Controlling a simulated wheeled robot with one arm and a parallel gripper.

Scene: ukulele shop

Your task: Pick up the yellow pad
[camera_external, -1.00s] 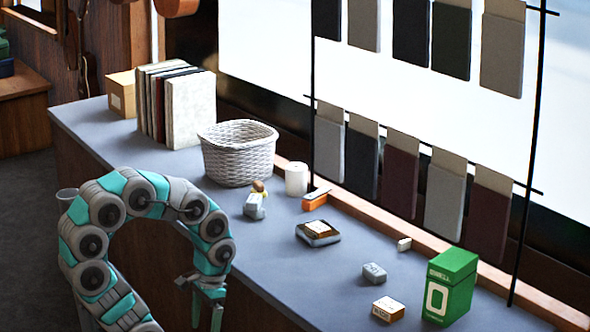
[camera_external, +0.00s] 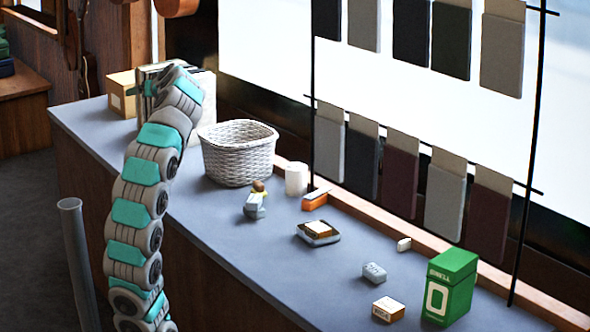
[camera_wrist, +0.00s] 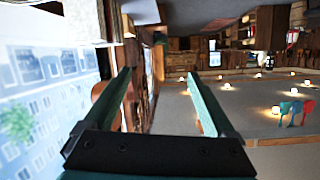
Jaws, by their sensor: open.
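I cannot pick out a yellow pad with certainty. The wrist view shows only the room and a window, no counter items.
On the counter (camera_external: 225,222) stand a white wicker basket (camera_external: 238,160), a white cylinder (camera_external: 296,179), an orange item (camera_external: 315,199), a grey block (camera_external: 374,273), a small box (camera_external: 388,309) and a green box (camera_external: 450,287). Sample panels hang behind. Books stand at the back left.

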